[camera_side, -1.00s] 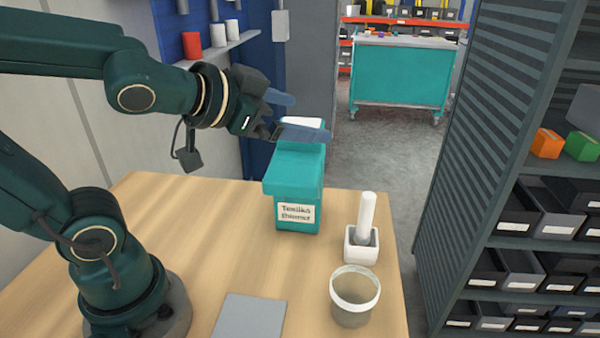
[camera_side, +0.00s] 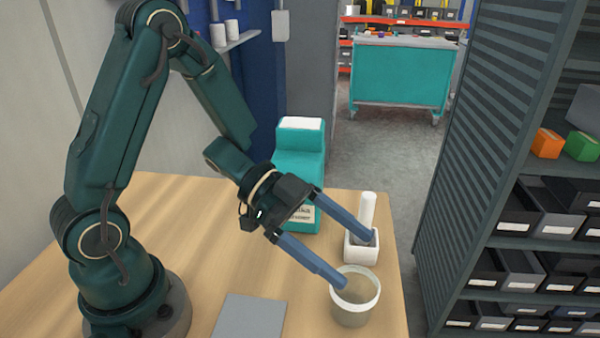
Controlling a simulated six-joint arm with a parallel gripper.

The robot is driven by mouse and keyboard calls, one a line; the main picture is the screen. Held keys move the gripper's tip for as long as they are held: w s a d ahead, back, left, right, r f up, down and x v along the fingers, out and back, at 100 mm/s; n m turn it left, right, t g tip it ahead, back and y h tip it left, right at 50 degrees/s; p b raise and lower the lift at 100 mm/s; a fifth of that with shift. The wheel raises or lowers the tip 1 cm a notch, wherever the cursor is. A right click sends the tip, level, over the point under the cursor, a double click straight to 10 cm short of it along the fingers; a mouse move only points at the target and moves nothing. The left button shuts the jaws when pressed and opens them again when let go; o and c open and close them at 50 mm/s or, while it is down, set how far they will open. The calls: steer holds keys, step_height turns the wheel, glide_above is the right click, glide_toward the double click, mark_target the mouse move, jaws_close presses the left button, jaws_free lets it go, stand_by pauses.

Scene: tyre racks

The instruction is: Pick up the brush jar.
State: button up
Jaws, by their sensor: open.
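A small white square pot (camera_side: 361,252) with a thick white handle (camera_side: 367,210) standing upright in it looks like the brush jar; it is near the right edge of the table. My gripper (camera_side: 355,258) is open and empty, with its two blue fingers spread and pointing down to the right. The upper fingertip overlaps the white pot's mouth beside the handle. The lower fingertip overlaps the rim of a round tub (camera_side: 351,308) with a pale rim. I cannot tell whether either finger touches.
The wooden table (camera_side: 220,260) is clear in the middle. A teal box (camera_side: 300,155) with a label stands behind my gripper. A grey flat plate (camera_side: 250,317) lies at the front. A shelf rack with dark bins (camera_side: 520,268) stands to the right, beyond the table.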

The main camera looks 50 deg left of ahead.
mark_target(354, 289)
steer(key=shift+f, duration=2)
step_height(354, 289, down, 3)
steer(key=shift+r, duration=0.1)
steer(key=shift+x, duration=1.15)
steer(key=shift+w+d, duration=0.15)
steer(key=shift+d, duration=0.15)
steer(key=c, duration=1.5)
